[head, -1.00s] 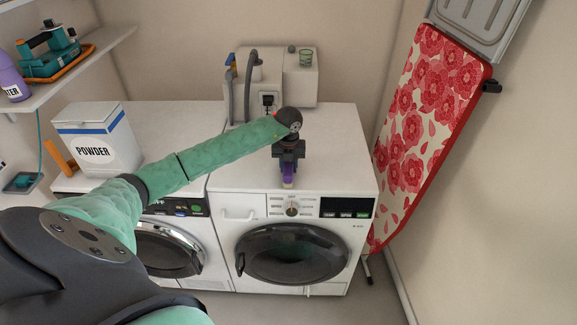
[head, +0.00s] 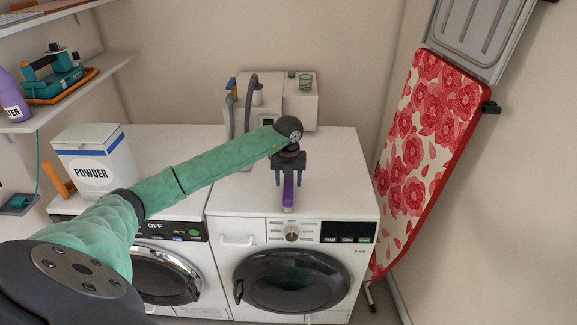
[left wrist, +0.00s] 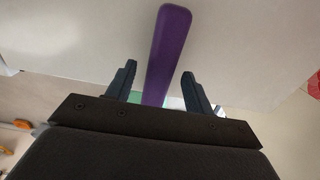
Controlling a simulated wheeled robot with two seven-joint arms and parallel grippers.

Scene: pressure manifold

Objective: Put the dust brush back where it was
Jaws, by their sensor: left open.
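The dust brush shows as a purple handle with a pale tip (head: 288,192), at the front edge of the right-hand washing machine's top. In the left wrist view its purple handle (left wrist: 166,55) runs between my fingers, with a gap on each side. My left gripper (head: 289,184) points down over the machine and is open, its two dark fingers on either side of the handle. It also shows in the left wrist view (left wrist: 160,82). I cannot tell whether the brush rests fully on the top. My right gripper is not in view.
The right-hand machine (head: 335,190) has bare top around the brush. A grey-white appliance with hoses (head: 297,105) stands behind. A powder box (head: 92,165) is on the left. A floral ironing board (head: 425,150) leans on the right wall. A shelf (head: 110,68) holds a teal iron.

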